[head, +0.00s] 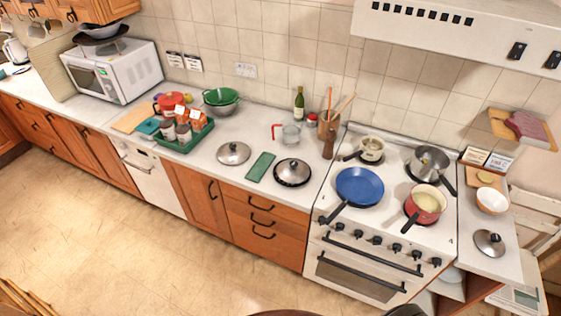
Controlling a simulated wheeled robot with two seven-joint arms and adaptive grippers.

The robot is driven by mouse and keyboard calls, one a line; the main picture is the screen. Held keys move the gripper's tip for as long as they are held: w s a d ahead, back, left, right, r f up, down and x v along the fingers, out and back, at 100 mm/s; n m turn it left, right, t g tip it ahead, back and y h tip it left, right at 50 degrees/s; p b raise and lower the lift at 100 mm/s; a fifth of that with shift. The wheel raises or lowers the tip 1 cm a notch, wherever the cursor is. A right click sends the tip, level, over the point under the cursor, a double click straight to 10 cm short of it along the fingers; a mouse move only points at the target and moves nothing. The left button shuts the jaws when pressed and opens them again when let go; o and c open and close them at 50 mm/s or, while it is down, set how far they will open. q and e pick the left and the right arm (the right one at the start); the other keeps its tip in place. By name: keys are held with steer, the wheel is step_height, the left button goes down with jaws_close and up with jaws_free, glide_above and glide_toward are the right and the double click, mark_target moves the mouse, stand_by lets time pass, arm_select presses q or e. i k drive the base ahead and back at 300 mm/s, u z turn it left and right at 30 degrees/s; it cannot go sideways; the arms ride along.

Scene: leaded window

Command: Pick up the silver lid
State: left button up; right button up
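Three silver lids with dark knobs are in the head view. One silver lid (233,153) lies on the white counter left of a green cloth or board. A second silver lid (292,173) with a dark rim sits just right of that green item, near the stove. A third, smaller silver lid (489,243) lies on the narrow counter right of the stove. I cannot tell which one the task means. Neither of my grippers shows in this view.
The stove (380,225) holds a blue pan (360,186), a red pot (426,203) and other pots. A green tray (184,141) of jars stands left of the lids. A glass jug (290,135) and a wooden utensil holder (326,128) stand behind. The floor (120,240) is open.

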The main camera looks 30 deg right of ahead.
mark_target(292, 171)
steer(key=z, duration=0.25)
steer(key=i, duration=0.65)
steer(key=z, duration=0.5)
